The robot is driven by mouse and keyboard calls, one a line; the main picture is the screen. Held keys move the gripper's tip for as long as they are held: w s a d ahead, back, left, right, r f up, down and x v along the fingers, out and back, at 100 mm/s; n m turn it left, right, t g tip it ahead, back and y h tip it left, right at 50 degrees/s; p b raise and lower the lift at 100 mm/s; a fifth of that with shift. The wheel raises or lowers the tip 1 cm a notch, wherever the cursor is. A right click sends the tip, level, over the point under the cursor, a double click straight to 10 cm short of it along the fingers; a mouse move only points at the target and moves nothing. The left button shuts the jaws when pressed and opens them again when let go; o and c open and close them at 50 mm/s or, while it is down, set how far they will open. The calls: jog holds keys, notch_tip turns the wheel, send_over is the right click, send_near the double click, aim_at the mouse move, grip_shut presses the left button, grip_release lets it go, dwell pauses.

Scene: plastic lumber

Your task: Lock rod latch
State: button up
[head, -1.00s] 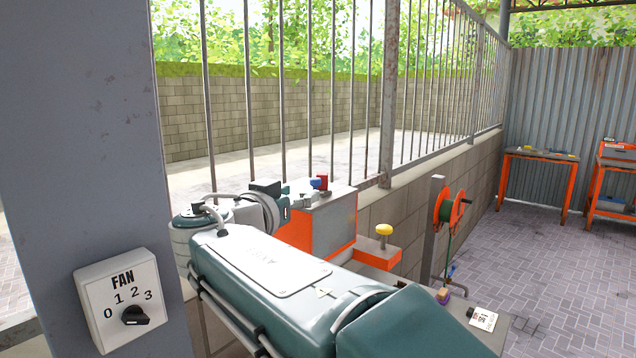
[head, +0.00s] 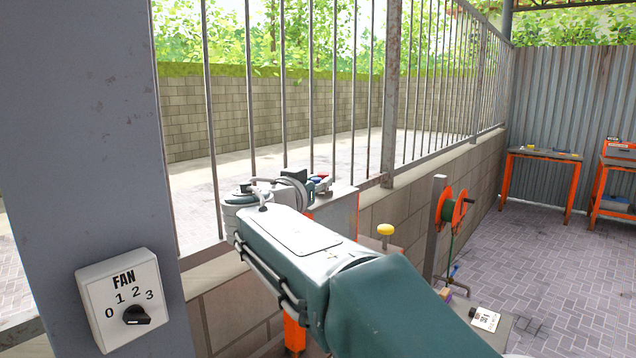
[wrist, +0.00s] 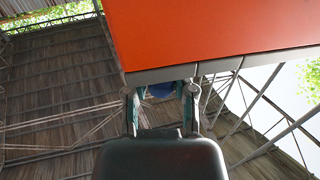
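I cannot make out a rod latch for certain in either view. In the head view my arm reaches over to a grey and orange box (head: 335,212) by the fence, with small red and blue parts on its top. My gripper (head: 322,186) is at the top of this box and partly hidden by my wrist. In the wrist view my gripper (wrist: 162,92) has its two fingers apart, just below the grey lower edge of a large orange panel (wrist: 210,35). A small dark blue patch (wrist: 160,89) shows between the fingers; contact is unclear.
A yellow knob (head: 385,230) and an orange reel (head: 452,207) on a post stand right of the box. A FAN switch (head: 122,300) is on the grey pillar at left. Orange workbenches (head: 540,155) stand at the far right.

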jog(key=shift+a, duration=0.25)
grip_shut()
jog(key=shift+d+n+y, duration=0.25)
jog(key=shift+n+y, duration=0.05)
jog(key=shift+y, duration=0.1)
jog(key=shift+w+a+n+t+y, duration=0.15)
jog(key=shift+n+t+y, duration=0.2)
jog(key=shift+n+y, duration=0.45)
jog(key=shift+w+n+t+y, duration=0.15)
jog(key=shift+n+t+y, duration=0.2)
jog(key=shift+y, duration=0.7)
jog(key=shift+w+a+n+t+y, duration=0.15)
jog(key=shift+n+t+y, duration=0.15)
jog(key=shift+n+y, duration=0.5)
jog(key=shift+d+y, duration=0.1)
jog(key=shift+y, duration=0.15)
jog(key=o, duration=0.9)
grip_release()
jog(key=s, duration=0.4)
jog(key=s+a, duration=0.1)
jog(key=s, duration=0.7)
jog(key=shift+a+f, duration=0.1)
jog(key=shift+a, duration=0.2)
jog(key=shift+w, duration=0.1)
